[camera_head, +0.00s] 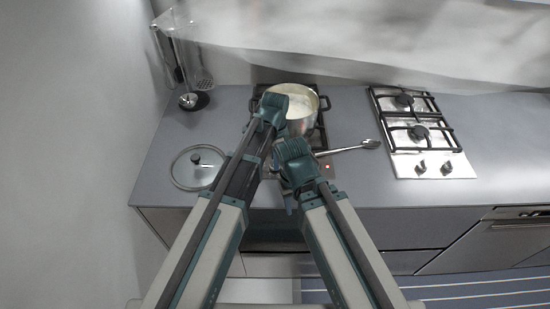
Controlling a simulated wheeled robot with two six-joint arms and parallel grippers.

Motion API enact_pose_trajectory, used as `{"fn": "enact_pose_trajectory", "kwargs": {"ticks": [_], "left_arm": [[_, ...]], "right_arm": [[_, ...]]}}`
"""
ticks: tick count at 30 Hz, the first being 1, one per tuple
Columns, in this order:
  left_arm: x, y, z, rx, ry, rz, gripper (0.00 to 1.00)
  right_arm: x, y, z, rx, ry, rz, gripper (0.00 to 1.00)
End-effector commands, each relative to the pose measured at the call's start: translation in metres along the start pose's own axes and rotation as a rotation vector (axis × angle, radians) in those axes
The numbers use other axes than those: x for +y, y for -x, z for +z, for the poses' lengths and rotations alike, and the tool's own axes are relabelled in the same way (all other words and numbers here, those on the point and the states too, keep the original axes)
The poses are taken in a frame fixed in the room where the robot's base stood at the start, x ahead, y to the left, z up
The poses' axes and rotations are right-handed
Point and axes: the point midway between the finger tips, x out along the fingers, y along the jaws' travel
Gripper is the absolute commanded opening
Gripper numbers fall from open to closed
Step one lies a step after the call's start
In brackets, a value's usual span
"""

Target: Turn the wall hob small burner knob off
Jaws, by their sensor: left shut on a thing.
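The wall hob (325,168) is the left one of two hobs and lies under a large pot. Most of its front strip, where the knobs sit, is hidden behind my arms. My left gripper (272,168) is low at that front strip, partly covered by its own wrist and by my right arm. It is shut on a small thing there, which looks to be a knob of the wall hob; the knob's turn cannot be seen. My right gripper (288,203) is just right of it, near the counter's front edge, with its fingers mostly hidden.
The pot (309,124) with pale contents stands close behind my wrists. A metal spoon (347,149) lies right of it. A glass lid (184,170) lies on the counter at left. A utensil stand (194,101) is behind. A second hob (430,163) is at right.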

Motion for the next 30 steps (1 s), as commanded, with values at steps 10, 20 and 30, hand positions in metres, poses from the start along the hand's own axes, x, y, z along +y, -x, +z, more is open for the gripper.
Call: {"fn": "enact_pose_trajectory", "kwargs": {"ticks": [10,20,30], "left_arm": [[-0.0001,0.0,0.0,0.0,-0.162,0.0,0.0],[-0.0001,0.0,0.0,0.0,-0.208,0.0,0.0],[0.0,0.0,0.0,0.0,-0.209,0.0,0.46]], "right_arm": [[0.0,0.0,0.0,0.0,0.0,0.0,0.49],[0.0,0.0,0.0,0.0,0.0,0.0,0.49],[0.0,0.0,0.0,0.0,0.0,0.0,0.49]]}}
